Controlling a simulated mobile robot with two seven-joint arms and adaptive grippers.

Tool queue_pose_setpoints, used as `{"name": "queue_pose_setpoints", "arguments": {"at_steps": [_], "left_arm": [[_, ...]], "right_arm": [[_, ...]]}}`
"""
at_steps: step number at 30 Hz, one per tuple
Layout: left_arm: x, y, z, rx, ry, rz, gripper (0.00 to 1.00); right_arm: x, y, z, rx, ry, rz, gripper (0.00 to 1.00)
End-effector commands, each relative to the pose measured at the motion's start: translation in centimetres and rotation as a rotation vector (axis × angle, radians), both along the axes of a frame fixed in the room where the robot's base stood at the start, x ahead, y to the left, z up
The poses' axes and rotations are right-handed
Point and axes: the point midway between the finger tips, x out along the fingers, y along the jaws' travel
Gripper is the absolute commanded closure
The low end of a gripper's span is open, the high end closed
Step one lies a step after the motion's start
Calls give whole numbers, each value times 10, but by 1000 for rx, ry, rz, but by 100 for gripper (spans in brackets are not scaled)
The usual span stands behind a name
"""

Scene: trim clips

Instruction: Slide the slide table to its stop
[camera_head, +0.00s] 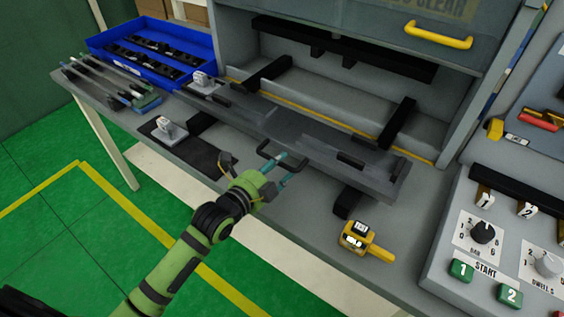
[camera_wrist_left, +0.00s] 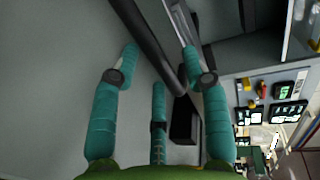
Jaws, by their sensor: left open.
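The slide table (camera_head: 300,133) is a long dark grey plate lying at an angle in front of the grey machine's open bay. A black bar handle (camera_head: 266,157) stands out from its front edge. My left gripper (camera_head: 291,160) is at the front edge by this handle, with its teal fingers open. In the left wrist view, a dark bar (camera_wrist_left: 152,42), apparently the handle, runs between the spread fingers of my gripper (camera_wrist_left: 160,58); I cannot tell whether they touch it. My right gripper is not in view.
A yellow-and-black device (camera_head: 358,238) sits on the bench to the right. A control panel (camera_head: 500,240) with knobs and green buttons is at lower right. A blue bin (camera_head: 150,52), tools and a dark mat (camera_head: 190,150) with a clip lie left. The bay has a yellow-handled door (camera_head: 438,36) above.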

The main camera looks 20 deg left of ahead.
Motion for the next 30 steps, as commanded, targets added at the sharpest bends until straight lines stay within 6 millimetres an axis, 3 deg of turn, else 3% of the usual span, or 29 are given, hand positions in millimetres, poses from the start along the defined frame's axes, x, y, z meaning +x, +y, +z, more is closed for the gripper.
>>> {"name": "queue_pose_setpoints", "arguments": {"at_steps": [4, 13, 14, 15, 17, 25, 30], "left_arm": [[11, -4, -2, 0, 0, 0, 54], [13, -5, -3, 0, 0, 0, 54], [14, -5, -3, 0, 0, 0, 62], [14, -5, -3, 0, 0, 0, 78], [13, -5, -3, 0, 0, 0, 100], [14, -5, -4, 0, 0, 0, 100], [26, -9, -4, -1, -2, 0, 100]], "right_arm": [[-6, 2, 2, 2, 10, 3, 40], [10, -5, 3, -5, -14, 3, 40], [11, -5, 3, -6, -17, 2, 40], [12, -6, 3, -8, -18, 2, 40], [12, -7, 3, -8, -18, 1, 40], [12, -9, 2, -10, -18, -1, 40], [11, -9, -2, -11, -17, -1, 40]]}}
